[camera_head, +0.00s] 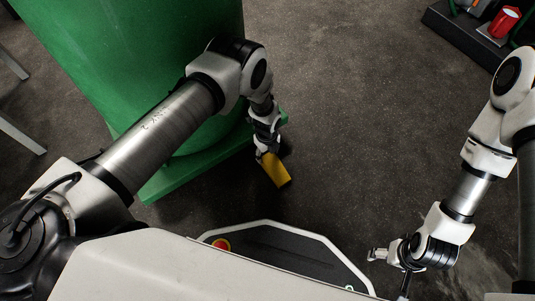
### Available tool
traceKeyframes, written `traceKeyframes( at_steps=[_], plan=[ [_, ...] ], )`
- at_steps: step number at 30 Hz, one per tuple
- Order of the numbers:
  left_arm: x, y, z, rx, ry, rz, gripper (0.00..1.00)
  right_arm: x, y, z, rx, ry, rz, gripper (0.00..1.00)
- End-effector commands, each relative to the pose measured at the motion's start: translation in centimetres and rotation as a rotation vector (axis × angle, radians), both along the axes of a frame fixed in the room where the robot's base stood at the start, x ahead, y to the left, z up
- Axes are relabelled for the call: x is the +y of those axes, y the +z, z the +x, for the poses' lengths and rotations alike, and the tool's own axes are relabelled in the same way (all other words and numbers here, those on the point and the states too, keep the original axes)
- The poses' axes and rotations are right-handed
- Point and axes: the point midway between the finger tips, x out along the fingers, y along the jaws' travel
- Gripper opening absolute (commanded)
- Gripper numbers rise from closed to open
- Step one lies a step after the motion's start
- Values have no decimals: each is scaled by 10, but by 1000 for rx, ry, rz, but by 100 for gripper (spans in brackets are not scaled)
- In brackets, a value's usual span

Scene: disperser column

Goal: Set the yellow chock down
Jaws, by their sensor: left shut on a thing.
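The yellow chock (276,171) is a small yellow block in the middle of the head view. My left gripper (266,154) is shut on its upper end, and the chock points down and to the right, tilted in the picture. I cannot tell whether its lower end touches the floor (340,120). My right gripper (378,255) is at the lower right, apart from the chock, with nothing visible in it. Its fingers are too small to tell whether they are open.
A large green column (110,60) with a green base (190,172) stands at the left, close behind the chock. A dark tray (455,30) with a red can (503,22) is at the upper right. The floor between them is clear.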

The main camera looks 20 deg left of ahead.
Motion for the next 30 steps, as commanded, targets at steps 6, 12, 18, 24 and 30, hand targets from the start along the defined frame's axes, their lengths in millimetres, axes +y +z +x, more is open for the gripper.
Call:
traceKeyframes(
  at_steps=[6,12,18,24,30],
  plan=[
    [0,-1,0,0,0,0,83,0,-1,0,1,0,0,83],
    [0,0,0,0,0,0,83,0,0,0,1,0,0,83],
    [0,28,0,-1,-1,1,83,0,19,-1,3,2,0,83],
    [0,83,1,-1,-1,1,83,0,52,-1,4,4,1,83],
    [0,118,0,1,-1,1,83,0,70,-1,3,4,0,83]
  ],
)
